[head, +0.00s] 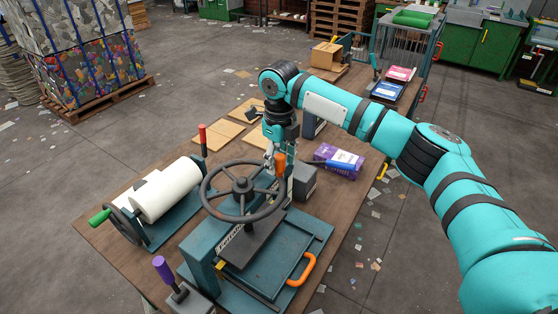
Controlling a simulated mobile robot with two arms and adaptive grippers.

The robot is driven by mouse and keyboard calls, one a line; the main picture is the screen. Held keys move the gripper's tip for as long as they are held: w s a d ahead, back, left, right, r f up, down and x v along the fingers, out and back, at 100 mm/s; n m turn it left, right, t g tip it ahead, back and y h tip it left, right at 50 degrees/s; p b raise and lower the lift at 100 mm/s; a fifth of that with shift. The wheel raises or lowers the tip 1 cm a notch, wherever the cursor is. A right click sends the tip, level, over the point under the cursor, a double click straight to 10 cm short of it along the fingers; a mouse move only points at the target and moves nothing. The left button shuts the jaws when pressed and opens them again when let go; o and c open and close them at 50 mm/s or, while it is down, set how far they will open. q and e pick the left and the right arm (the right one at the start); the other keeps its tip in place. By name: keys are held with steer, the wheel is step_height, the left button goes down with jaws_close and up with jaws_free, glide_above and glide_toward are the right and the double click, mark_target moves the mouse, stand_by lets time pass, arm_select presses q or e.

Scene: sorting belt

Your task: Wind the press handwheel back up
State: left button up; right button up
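The press (210,262) is a teal frame on the wooden table, with a dark plate under its screw. Its dark grey spoked handwheel (243,187) lies flat on top. An orange upright grip (281,164) shows at the wheel's far right rim. My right gripper (271,160) points down at this grip, with grey finger parts close beside it. I cannot tell whether the fingers are closed on it or only next to it. An orange U-shaped handle (303,270) sticks out from the press base. My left gripper is not in view.
A white roller machine (165,190) with a green crank handle (100,217) stands left. A purple-knobbed lever (163,268) stands at the front and a red-topped lever (202,138) behind. A purple box (340,172) lies right of the press. Cardboard sheets (222,133) lie behind.

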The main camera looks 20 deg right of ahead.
steer(key=shift+s+f, duration=0.1)
steer(key=shift+f, duration=0.05)
steer(key=shift+r, duration=0.2)
step_height(320, 180, up, 12)
steer(key=shift+f, duration=0.15)
steer(key=shift+f, duration=0.1)
stand_by(0.5)
